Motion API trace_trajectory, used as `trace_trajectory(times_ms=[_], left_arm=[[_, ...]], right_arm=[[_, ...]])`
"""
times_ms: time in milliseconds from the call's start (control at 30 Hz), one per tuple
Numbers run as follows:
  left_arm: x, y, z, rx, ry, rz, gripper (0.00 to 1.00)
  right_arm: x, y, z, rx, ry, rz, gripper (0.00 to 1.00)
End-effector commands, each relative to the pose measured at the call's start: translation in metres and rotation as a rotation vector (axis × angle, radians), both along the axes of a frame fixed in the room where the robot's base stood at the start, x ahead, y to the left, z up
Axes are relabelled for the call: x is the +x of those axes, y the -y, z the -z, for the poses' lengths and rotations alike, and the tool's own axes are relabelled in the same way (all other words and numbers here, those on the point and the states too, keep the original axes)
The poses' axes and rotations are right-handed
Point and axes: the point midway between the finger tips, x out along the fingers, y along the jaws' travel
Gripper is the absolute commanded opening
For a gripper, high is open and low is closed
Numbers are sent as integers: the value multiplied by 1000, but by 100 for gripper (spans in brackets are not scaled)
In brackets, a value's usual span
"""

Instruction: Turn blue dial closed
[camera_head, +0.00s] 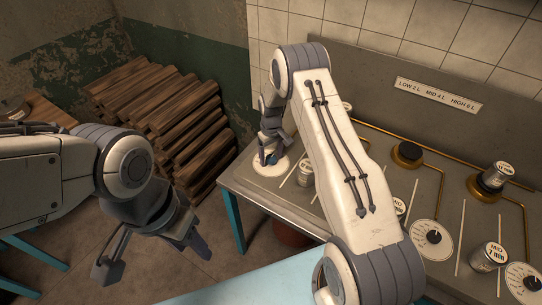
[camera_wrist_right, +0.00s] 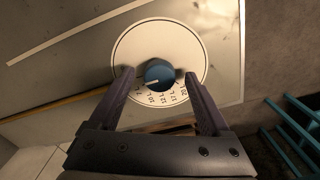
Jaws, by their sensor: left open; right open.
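The blue dial (camera_wrist_right: 159,73) is a round knob with a pale pointer mark, at the centre of a white numbered plate (camera_wrist_right: 150,42). In the head view the blue dial (camera_head: 271,159) is partly hidden by my right gripper (camera_head: 270,150), at the left end of the counter. In the right wrist view my right gripper (camera_wrist_right: 160,85) is open. Its two fingers stand on either side of the dial with gaps visible; contact cannot be seen. My left gripper (camera_head: 155,262) is open and empty, above the floor at the lower left.
The grey counter (camera_head: 262,200) holds other white dials with black knobs (camera_head: 433,237), burners (camera_head: 407,154) and metal cans (camera_head: 489,256). A wall sign (camera_head: 438,95) reads LOW 2 L, MID 4 L, HIGH 6 L. Stacked logs (camera_head: 165,120) stand left of the counter.

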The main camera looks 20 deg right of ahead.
Motion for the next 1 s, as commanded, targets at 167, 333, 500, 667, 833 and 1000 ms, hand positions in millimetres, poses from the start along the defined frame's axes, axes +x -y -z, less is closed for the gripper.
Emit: trace_trajectory(times_ms=[167,333,500,667,833,1000], left_arm=[[0,0,7,0,0,0,50],[0,0,18,0,0,1,50],[0,0,25,0,0,1,50],[0,0,28,0,0,1,50],[0,0,28,0,0,2,50],[0,0,28,0,0,1,50]], right_arm=[[2,0,-17,-1,4,0,81],[1,0,-50,-1,5,0,81],[0,0,-82,0,3,1,81],[-1,0,-99,0,-1,1,81],[-1,0,-104,0,-2,1,81],[-1,0,-104,0,-2,1,81]])
